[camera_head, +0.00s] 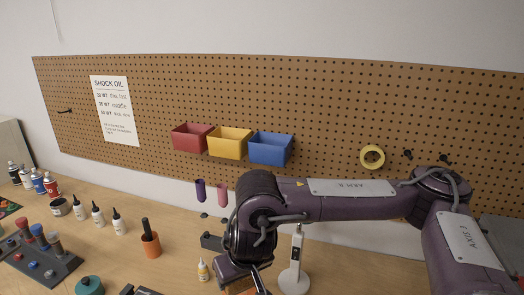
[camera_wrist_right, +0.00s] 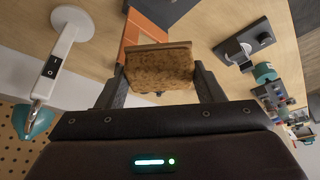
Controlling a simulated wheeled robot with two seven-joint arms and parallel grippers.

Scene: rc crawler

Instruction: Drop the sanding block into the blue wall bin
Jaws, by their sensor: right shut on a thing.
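The blue wall bin (camera_head: 270,149) hangs on the pegboard, at the right end of a row of three bins. My right gripper (camera_wrist_right: 160,72) is shut on the sanding block (camera_wrist_right: 158,67), a brown, speckled block held between the two fingers in the right wrist view. In the head view my right gripper (camera_head: 254,280) is at the bottom centre, over the bench and well below the blue bin. My own wrist hides most of the block there. My left gripper is in neither view.
A yellow bin (camera_head: 229,141) and a red bin (camera_head: 193,137) hang left of the blue one. Purple and pink tubes (camera_head: 211,191) sit below them. A white lamp-like stand (camera_head: 295,265) is right of my wrist. Bottles and an orange cup (camera_head: 150,244) stand left.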

